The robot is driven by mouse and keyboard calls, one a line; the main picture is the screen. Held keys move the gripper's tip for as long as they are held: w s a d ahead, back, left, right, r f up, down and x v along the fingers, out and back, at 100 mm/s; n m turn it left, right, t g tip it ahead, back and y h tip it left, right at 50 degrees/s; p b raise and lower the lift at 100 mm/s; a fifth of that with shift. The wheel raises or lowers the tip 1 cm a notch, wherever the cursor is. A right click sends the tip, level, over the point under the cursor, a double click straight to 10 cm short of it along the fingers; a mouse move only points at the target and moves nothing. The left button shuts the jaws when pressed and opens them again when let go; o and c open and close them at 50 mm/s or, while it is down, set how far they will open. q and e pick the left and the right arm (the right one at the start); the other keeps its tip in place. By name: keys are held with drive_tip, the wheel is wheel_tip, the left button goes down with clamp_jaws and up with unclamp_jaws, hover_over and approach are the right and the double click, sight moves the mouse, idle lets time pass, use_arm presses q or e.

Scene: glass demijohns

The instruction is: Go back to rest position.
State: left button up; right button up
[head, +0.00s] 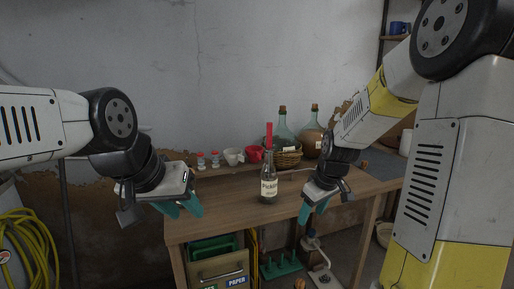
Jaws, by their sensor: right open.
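My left gripper (180,206) is at the left, with its teal fingers pointing down near the table's left front corner. Its fingers look spread apart, with nothing seen between them. My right gripper (314,208) is open and empty, with its teal fingers pointing down over the right front part of the wooden table (235,208). A glass bottle (269,184) with a label and a red piece on its neck stands upright on the table between the two grippers, apart from both.
Below the table are a bin (218,270) and a green rack (281,268). A yellow hose (30,250) hangs at the left.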

drive_tip(key=s+a+r+m+t, duration=0.1)
drive_tip(key=s+r+m, duration=0.2)
drive_tip(key=s+r, duration=0.4)
drive_tip(key=s+a+r+m+t, duration=0.1)
drive_tip(key=s+r+m, duration=0.2)
drive_tip(key=s+r, duration=0.5)
drive_tip(key=s, duration=0.4)
drive_tip(key=shift+s+t+y, duration=0.2)
drive_tip(key=shift+t+y, duration=0.2)
